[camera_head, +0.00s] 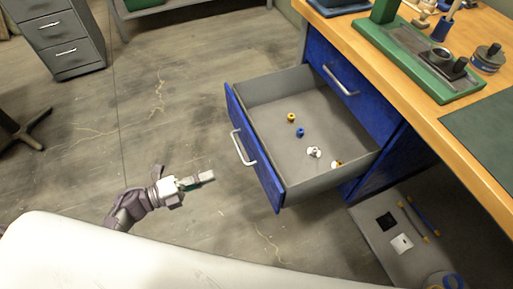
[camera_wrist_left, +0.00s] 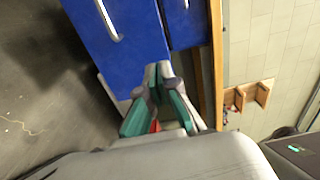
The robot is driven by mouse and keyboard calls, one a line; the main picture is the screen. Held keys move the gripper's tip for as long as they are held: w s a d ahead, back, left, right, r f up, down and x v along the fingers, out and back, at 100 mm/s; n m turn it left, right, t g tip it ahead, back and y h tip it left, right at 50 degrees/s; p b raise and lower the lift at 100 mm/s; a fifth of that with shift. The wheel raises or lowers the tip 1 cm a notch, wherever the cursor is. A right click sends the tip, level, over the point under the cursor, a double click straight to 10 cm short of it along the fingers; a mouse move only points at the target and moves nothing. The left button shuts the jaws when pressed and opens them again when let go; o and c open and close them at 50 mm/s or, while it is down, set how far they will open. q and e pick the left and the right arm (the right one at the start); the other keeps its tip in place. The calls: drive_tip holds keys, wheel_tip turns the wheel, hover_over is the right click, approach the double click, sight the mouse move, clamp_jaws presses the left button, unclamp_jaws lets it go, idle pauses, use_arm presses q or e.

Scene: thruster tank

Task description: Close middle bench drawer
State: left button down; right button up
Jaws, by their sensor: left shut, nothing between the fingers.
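The middle bench drawer (camera_head: 254,148) is pulled far out of the bench, with a blue front and a silver handle (camera_head: 243,148). Several small yellow, blue and white parts lie on its grey floor. My left gripper (camera_head: 208,176) is shut and empty, to the left of the drawer front and apart from it in the head view. In the left wrist view the left gripper (camera_wrist_left: 157,88) shows in front of blue drawer fronts, one with a silver handle (camera_wrist_left: 107,20). Which drawer each front belongs to is hard to tell there. My right gripper is not in view.
The wooden bench top (camera_head: 400,75) holds a green fixture (camera_head: 420,60) and small tools. A grey cabinet (camera_head: 65,35) stands at the back left. The floor left of the open drawer is clear.

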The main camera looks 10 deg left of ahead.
sight(262, 158)
use_arm(q)
drive_tip(key=x, duration=1.2)
drive_tip(key=shift+d+r+p, duration=0.2)
drive_tip(key=shift+d+p, duration=0.1)
drive_tip(key=shift+d, duration=0.1)
drive_tip(key=shift+w+d+f, duration=0.1)
drive_tip(key=shift+w+d, duration=0.3)
drive_tip(key=shift+d, duration=0.15)
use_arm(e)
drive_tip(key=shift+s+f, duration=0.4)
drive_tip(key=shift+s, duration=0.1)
use_arm(q)
drive_tip(key=shift+d, duration=0.1)
